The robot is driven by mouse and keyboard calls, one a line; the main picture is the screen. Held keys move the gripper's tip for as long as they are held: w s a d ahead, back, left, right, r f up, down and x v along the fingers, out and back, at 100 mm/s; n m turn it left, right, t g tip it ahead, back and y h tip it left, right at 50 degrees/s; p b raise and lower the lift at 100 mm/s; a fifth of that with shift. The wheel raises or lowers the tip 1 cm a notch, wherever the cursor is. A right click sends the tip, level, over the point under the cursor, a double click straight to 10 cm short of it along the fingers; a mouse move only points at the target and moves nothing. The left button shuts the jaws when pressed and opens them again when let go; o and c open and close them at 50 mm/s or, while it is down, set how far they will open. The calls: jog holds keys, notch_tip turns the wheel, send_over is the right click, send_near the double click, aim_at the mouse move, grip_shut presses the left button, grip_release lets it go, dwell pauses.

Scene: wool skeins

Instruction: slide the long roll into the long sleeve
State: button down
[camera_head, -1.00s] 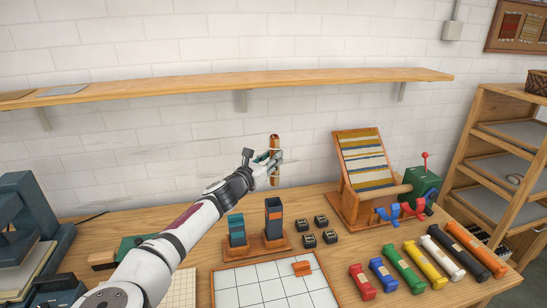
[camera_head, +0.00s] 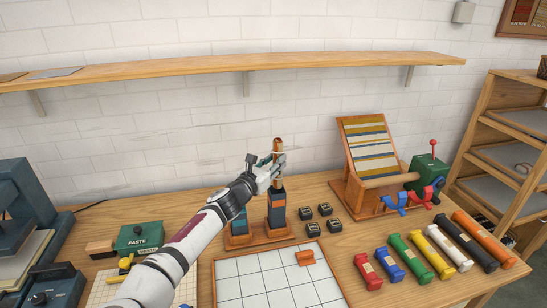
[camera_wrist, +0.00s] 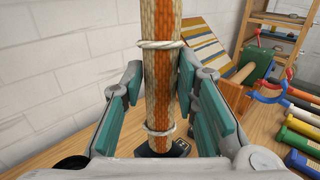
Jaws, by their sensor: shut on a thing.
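The long roll (camera_head: 278,146), orange and brown with pale ties, stands upright in my gripper (camera_head: 274,166). In the wrist view the roll (camera_wrist: 160,70) runs between the teal finger pads, with a tie ring above and one near its lower end. The long sleeve (camera_head: 277,213), a dark blue box with an orange band, stands upright on a wooden base directly below the roll. The roll's lower end meets the sleeve's top in the head view; I cannot tell whether it is inside or just above. A shorter teal sleeve (camera_head: 238,226) stands to the left, partly behind my arm.
Several small dark blocks (camera_head: 325,209) sit right of the sleeves. Several coloured rolls (camera_head: 408,257) lie at the right. A loom (camera_head: 370,160) stands behind them. A shelf (camera_head: 300,66) runs above.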

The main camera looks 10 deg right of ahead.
jog(key=shift+a+f+b, duration=0.1)
jog(key=shift+f+b, duration=0.75)
jog(key=shift+f, duration=5.5)
jog(key=c, duration=1.2)
grip_release()
send_near(271, 197)
notch_tip(271, 197, up, 2)
jog(key=shift+w+a+r, duration=0.1)
jog(key=shift+a+r, duration=0.05)
